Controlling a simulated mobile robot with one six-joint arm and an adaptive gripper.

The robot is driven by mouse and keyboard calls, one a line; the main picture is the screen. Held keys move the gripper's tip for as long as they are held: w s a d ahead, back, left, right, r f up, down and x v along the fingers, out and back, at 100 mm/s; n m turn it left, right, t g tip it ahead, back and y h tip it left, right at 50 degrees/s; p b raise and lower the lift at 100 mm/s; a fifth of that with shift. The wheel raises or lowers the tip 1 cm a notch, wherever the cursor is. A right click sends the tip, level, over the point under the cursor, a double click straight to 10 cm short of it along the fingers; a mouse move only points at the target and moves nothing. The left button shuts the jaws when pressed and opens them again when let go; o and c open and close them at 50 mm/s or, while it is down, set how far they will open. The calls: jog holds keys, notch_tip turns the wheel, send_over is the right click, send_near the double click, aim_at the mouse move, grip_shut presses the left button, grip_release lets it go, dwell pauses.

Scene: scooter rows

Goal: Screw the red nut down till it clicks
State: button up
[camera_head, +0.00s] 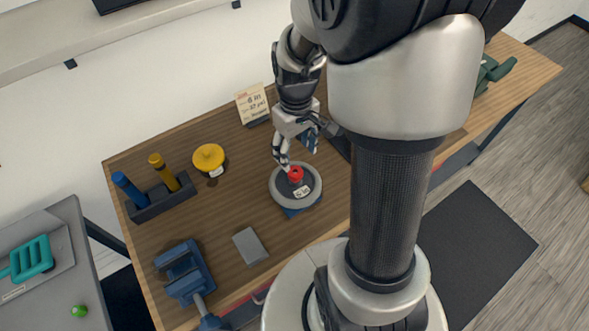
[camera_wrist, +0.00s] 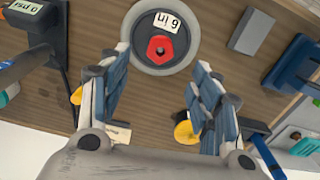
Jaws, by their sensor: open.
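The red nut (camera_head: 295,174) sits at the middle of a small wheel with a grey ring (camera_head: 311,196) and dark hub, on a blue base on the wooden bench. In the wrist view the nut (camera_wrist: 160,48) is a red hexagon with a dark centre hole, beside a "6 in" label on the wheel (camera_wrist: 136,53). My gripper (camera_head: 296,157) is open and empty, just above and behind the nut. In the wrist view its fingertips (camera_wrist: 160,62) stand wide to either side, with the nut between and slightly beyond them. I see no contact.
A blue vise (camera_head: 185,272) and a grey block (camera_head: 250,246) lie in front. A note card (camera_head: 252,103) stands behind. Bare wood surrounds the wheel on its left.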

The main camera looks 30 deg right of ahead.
aim_at(295, 173)
notch_tip(295, 173, down, 9)
jog(key=shift+f+b, duration=0.1)
jog(key=shift+b, duration=0.9)
jog(key=c, duration=1.2)
jog(key=shift+o, duration=0.2)
jog(key=m, duration=0.4)
jog(key=shift+m, duration=0.3)
jog(key=m, duration=1.1)
jog(key=shift+m, duration=0.4)
jog(key=m, duration=0.5)
jog(key=shift+m, duration=0.3)
jog(key=o, duration=1.1)
